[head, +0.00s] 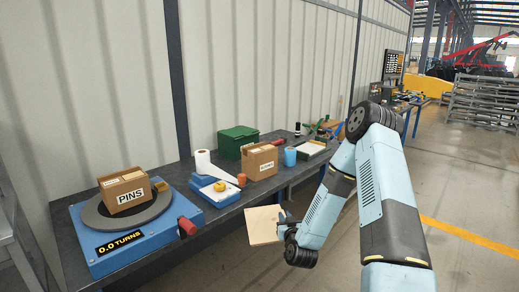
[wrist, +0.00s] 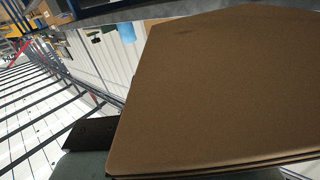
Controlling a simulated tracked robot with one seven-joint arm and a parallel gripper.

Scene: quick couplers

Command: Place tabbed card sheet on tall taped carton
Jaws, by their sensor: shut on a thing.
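The card sheet (head: 263,226) is a flat tan panel held in front of the bench's front edge. It fills much of the wrist view (wrist: 220,90) as a brown board with layered edges. My gripper (head: 284,224) is shut on its right side; in the wrist view one dark finger (wrist: 90,133) shows beside the board. A brown carton (head: 260,161) with a small label stands mid-bench, beyond the sheet and apart from it. Another carton (head: 127,192), marked PINS, sits on a turntable. I cannot tell which is the tall taped one.
The blue-based turntable (head: 140,250) with a red knob fills the bench's near left. A green box (head: 238,141), a white roll (head: 204,163), a blue cup (head: 290,157) and a blue-and-white device (head: 215,190) crowd the bench. A bare strip (head: 225,217) runs along its front.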

